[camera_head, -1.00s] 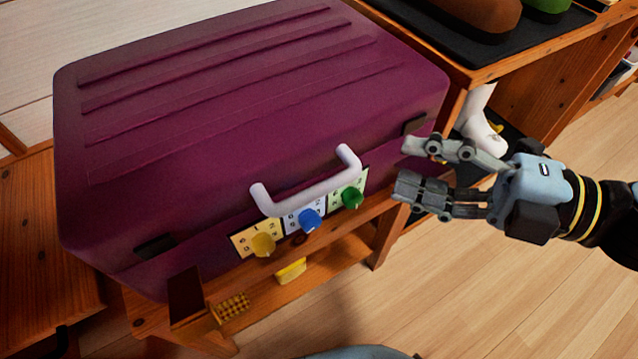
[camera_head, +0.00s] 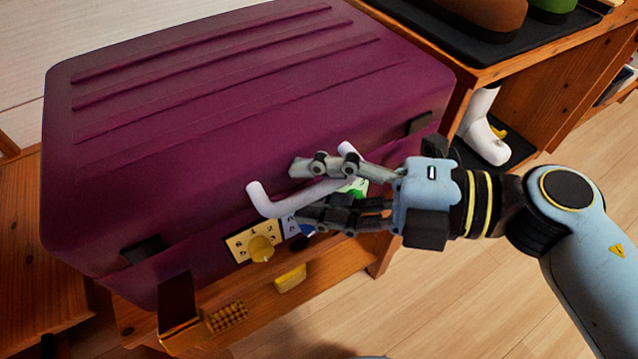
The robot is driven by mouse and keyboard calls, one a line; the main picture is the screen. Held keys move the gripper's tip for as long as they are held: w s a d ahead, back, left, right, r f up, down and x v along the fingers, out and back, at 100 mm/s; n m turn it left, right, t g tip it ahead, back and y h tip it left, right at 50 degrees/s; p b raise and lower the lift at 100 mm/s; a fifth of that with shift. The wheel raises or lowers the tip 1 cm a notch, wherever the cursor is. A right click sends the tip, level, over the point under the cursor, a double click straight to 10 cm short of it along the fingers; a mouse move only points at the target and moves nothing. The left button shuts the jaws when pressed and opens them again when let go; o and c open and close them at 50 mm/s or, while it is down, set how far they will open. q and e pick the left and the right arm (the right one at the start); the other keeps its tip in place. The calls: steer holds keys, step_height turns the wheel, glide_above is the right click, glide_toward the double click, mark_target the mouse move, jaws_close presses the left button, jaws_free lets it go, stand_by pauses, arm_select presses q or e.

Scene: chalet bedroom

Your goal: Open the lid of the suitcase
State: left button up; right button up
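The purple suitcase (camera_head: 230,120) lies flat on a wooden bench, its lid shut. A white handle (camera_head: 266,204) sticks out from its front. Below the handle are dials on number plates; the yellow dial (camera_head: 260,248) shows clearly, while the blue and green ones are mostly hidden behind my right gripper. Dark latches sit at the front left (camera_head: 145,249) and front right (camera_head: 420,123). My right gripper (camera_head: 298,192) is open, with one finger above and one below the handle's bar at its right part. I cannot tell whether they touch it. My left gripper is not in view.
A wooden shelf (camera_head: 500,62) with a dark mat and shoes stands at the upper right, a white boot (camera_head: 484,130) beneath it. A yellow drawer knob (camera_head: 290,279) is below the suitcase. Open wooden floor (camera_head: 470,300) lies at the lower right.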

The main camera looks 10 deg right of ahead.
steer(key=shift+c, duration=0.2)
jaws_close()
steer(key=shift+r, duration=0.15)
stand_by(0.3)
